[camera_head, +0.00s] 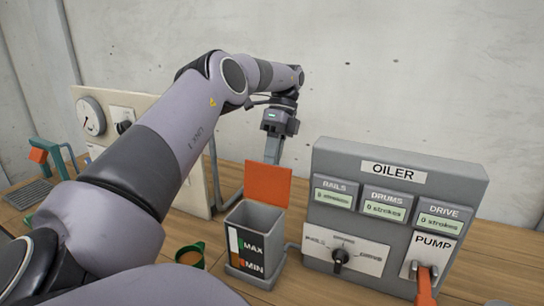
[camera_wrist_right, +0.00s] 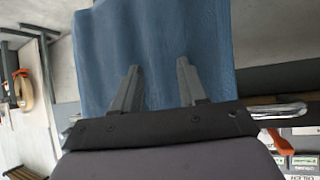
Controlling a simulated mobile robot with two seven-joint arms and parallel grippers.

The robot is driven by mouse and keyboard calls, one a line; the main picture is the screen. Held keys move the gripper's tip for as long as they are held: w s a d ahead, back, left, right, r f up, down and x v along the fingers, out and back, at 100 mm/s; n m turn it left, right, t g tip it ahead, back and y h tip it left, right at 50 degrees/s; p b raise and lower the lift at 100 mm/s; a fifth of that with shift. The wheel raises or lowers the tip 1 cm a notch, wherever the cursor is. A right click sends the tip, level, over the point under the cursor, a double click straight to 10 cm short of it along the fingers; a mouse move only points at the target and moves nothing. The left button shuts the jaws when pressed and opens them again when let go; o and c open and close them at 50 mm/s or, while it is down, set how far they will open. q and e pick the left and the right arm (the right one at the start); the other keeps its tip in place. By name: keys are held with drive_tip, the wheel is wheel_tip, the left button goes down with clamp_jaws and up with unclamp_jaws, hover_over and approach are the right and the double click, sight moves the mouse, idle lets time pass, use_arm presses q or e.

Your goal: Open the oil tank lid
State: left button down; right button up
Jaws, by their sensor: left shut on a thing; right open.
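The oil tank (camera_head: 268,272) is a grey open-topped box with MAX and MIN marks on its front, in the head view. Its orange lid (camera_head: 264,185) stands raised, roughly upright, at the back rim, and the tank's mouth shows open. My left gripper (camera_head: 272,154) points down at the lid's top edge and is shut on the lid; the lid hides part of the fingertips. My right gripper (camera_wrist_right: 157,82) shows only in the right wrist view. Its two fingers are apart, with nothing seen between them but a blue surface beyond.
The grey oiler panel (camera_head: 394,172) stands right of the tank, with a selector knob (camera_head: 341,258) and an orange pump handle (camera_head: 426,284). A green cup (camera_head: 190,255) stands left of the tank. A gauge panel (camera_head: 91,116) is behind my left arm.

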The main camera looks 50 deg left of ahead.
use_arm(q)
drive_tip(key=shift+s+f, duration=0.1)
drive_tip(key=shift+f, duration=0.15)
drive_tip(key=c, duration=1.1)
unclamp_jaws()
drive_tip(key=shift+r, duration=0.1)
drive_tip(key=shift+d+r, duration=0.1)
drive_tip(key=shift+r, duration=0.1)
